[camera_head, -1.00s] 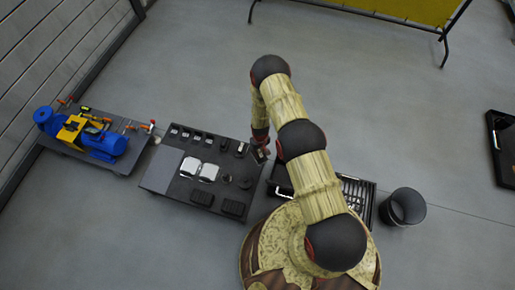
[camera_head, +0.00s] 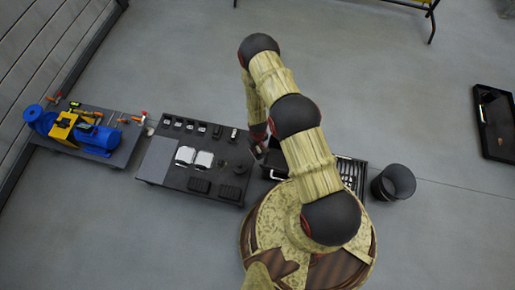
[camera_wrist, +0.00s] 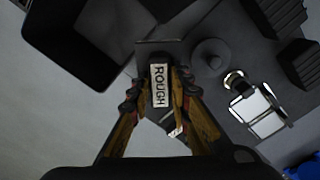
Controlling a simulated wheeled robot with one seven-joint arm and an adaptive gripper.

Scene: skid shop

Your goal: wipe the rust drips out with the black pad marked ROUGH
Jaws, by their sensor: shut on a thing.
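My gripper (camera_wrist: 160,92) is shut on the black pad marked ROUGH (camera_wrist: 160,66), whose white label faces the wrist camera. In the head view my gripper (camera_head: 260,150) is small and partly hidden by my arm, at the right end of the dark bench (camera_head: 157,158). A black tray (camera_head: 483,140) with a brown patch inside lies on the floor at far right, well apart from my gripper. I cannot tell whether that patch is rust drips; none show clearly elsewhere.
The bench holds white pads (camera_head: 204,159), a round black piece (camera_wrist: 212,50) and dark blocks (camera_head: 199,186). A blue pump (camera_head: 100,138) stands on a table at left.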

